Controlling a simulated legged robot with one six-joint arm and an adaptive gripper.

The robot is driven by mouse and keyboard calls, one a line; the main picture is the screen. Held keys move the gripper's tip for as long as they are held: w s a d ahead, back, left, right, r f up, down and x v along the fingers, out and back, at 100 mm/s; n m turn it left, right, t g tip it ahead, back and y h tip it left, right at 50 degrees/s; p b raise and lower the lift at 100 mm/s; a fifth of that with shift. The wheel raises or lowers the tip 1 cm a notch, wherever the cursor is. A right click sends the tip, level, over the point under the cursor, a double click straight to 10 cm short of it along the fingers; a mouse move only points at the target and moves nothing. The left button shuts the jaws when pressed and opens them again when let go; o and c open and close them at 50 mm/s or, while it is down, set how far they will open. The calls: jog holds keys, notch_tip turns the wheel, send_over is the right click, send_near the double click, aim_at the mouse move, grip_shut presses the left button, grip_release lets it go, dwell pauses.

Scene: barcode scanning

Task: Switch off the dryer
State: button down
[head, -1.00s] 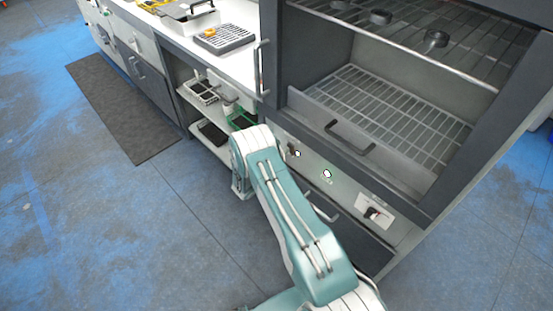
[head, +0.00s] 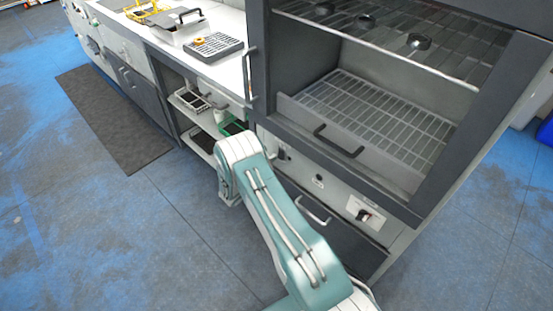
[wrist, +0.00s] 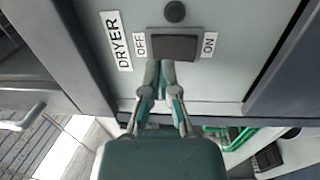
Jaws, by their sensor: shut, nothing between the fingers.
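The dryer (head: 402,212) is a tall grey cabinet with wire racks, at the right of the head view. In the wrist view, a dark rocker switch (wrist: 178,46) sits on its panel beside the DRYER label (wrist: 115,41). The OFF label (wrist: 140,44) is left of the switch and the ON label (wrist: 210,45) is right. My gripper (wrist: 160,66) is shut and empty, its fingertips at the lower-left part of the switch, toward OFF. I cannot tell whether they touch it. A round dark lamp or button (wrist: 174,11) is above the switch.
A rotary knob (head: 364,215) is on the panel's right, and a drawer handle (head: 313,209) is below. A door handle (head: 340,142) juts out above. Left are open shelves and a white counter (head: 226,74) with a grey rack (head: 213,48).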

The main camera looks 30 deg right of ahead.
jog(key=r+v, duration=0.2)
jog(key=v, duration=0.9)
jog(key=shift+a+r, duration=0.25)
jog(key=shift+a, duration=0.05)
jog(key=shift+s, duration=0.1)
jog(key=s+d+r+m+g+y, duration=0.25)
jog(key=s+r+g, duration=0.2)
jog(key=r, duration=0.65)
jog(key=s+d+r+m+g+y, duration=0.15)
jog(key=s+r+g+y, duration=0.35)
jog(key=r, duration=0.6)
jog(key=s+a+r+t+y, duration=0.3)
jog(key=s+r, duration=0.1)
jog(key=s, duration=0.3)
jog(key=s+a+r+t+y, duration=0.2)
jog(key=s+a+r+y, duration=0.1)
jog(key=s, duration=0.4)
jog(key=s+a+r+t+y, duration=0.3)
jog(key=s+r+y, duration=0.1)
jog(key=s, duration=0.4)
jog(key=shift+r+t, duration=0.35)
jog(key=shift+r, duration=0.55)
jog(key=shift+s, duration=0.15)
